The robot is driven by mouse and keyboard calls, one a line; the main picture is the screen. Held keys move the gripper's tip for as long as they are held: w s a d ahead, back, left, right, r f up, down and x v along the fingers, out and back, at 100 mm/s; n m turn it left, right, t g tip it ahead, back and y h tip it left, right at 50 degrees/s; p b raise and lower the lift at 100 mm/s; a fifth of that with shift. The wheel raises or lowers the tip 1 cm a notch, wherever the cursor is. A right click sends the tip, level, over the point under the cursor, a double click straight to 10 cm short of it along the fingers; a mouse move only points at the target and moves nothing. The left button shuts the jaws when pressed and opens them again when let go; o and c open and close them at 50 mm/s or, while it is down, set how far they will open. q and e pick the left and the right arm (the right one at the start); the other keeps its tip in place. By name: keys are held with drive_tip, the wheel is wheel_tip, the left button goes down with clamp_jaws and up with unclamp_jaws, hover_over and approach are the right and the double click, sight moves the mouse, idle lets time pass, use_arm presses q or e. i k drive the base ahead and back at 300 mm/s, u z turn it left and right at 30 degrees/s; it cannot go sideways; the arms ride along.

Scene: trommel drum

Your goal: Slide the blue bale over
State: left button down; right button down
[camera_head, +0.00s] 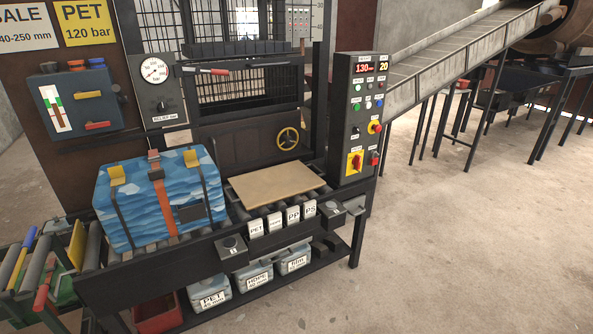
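The blue bale (140,210) sits on the left part of a roller bench in front of the press. It is a wrapped block with dark straps, one orange strap down the middle, yellow tabs on top and a dark patch on its front face. Rollers show under its front edge and to its right. Neither of my grippers is in view.
A flat tan board (277,184) lies on the rollers right of the bale. A control panel (358,120) stands at the bench's right end. A rack with coloured-handled tools (45,268) adjoins the left end. Floor at right is clear.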

sight(140, 212)
drive_tip(key=z, duration=0.7)
drive_tip(key=i, duration=3.2)
drive_tip(key=u, duration=2.45)
